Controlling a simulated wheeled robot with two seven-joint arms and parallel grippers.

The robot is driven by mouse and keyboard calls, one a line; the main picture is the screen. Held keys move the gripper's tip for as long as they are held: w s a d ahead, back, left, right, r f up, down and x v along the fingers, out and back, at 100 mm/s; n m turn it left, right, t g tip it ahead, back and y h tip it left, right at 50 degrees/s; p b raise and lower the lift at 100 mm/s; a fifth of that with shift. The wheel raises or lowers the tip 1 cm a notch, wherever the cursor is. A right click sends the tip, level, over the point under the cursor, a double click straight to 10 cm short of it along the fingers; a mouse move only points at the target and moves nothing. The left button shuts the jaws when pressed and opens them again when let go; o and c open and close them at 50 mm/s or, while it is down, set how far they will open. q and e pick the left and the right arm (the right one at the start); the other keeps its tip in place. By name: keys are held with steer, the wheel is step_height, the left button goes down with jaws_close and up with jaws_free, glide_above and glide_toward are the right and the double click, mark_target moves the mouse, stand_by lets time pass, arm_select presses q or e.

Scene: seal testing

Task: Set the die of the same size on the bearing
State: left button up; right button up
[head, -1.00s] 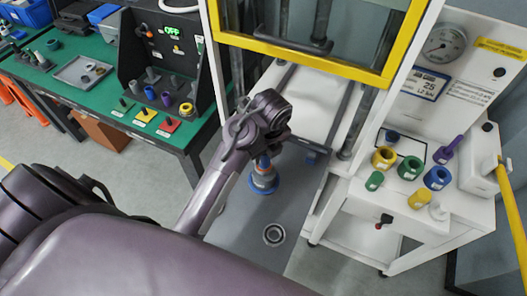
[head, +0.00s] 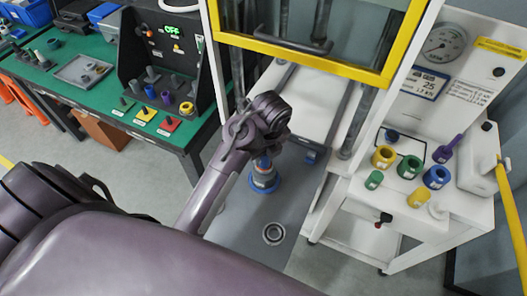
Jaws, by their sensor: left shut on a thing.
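My left gripper (head: 262,153) reaches in from the left over the grey press bed (head: 225,228) and points down. It is shut on a blue stem-like piece, a die by its look (head: 262,163). Directly below is a wider blue and grey round base (head: 264,180); I cannot tell whether this is part of the held piece or a bearing under it. A metal ring socket (head: 274,234) in the bed lies nearer to me and is empty on top. My right gripper is not in view.
The white side table holds a yellow ring (head: 384,157), a green ring (head: 410,168), a blue ring (head: 437,177), a purple handled piece (head: 448,149) and smaller parts. A yellow-framed guard (head: 310,55) stands behind. A green bench (head: 100,85) with parts is at left.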

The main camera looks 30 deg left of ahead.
arm_select(q)
steer(key=o, duration=0.8)
steer(key=shift+o, duration=0.2)
steer(key=o, duration=0.6)
steer(key=shift+c, duration=0.2)
steer(key=shift+r, duration=0.15)
